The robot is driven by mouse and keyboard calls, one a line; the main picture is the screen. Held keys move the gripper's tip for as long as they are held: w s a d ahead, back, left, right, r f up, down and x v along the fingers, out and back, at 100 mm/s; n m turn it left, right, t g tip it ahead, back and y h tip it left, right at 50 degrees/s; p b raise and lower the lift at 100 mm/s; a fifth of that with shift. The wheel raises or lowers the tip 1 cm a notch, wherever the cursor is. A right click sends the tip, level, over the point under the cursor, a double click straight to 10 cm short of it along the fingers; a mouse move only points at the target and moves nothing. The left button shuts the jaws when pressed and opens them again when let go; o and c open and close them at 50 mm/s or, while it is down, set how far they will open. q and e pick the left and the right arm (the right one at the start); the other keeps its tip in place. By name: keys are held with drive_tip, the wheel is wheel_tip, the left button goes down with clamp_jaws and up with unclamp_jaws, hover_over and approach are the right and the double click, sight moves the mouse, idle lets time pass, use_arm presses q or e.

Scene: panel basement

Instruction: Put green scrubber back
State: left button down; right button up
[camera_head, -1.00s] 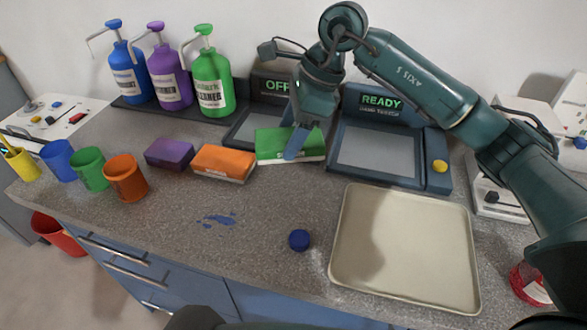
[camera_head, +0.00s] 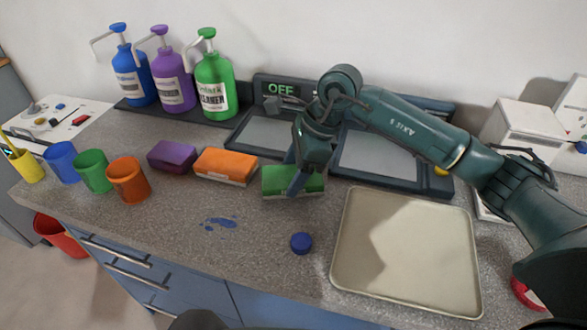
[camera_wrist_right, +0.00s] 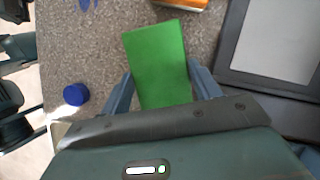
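The green scrubber (camera_head: 277,184) is in front of the dark screen panels, to the right of the orange scrubber. My right gripper (camera_head: 297,186) reaches it from above. In the right wrist view, the green scrubber (camera_wrist_right: 158,60) lies between the two blue fingers of my right gripper (camera_wrist_right: 166,82), which press against its long sides. I cannot tell whether its underside touches the counter. My left gripper is not in view.
A purple scrubber (camera_head: 173,156) and an orange scrubber (camera_head: 226,166) lie in a row to the left. A beige tray (camera_head: 405,292) is at right front. A blue cap (camera_head: 301,243) and blue spill (camera_head: 218,222) lie on the counter. Cups and bottles stand left.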

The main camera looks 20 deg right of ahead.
drive_tip(key=o, duration=0.4)
drive_tip(key=shift+r, duration=0.1)
drive_tip(key=v, duration=1.2)
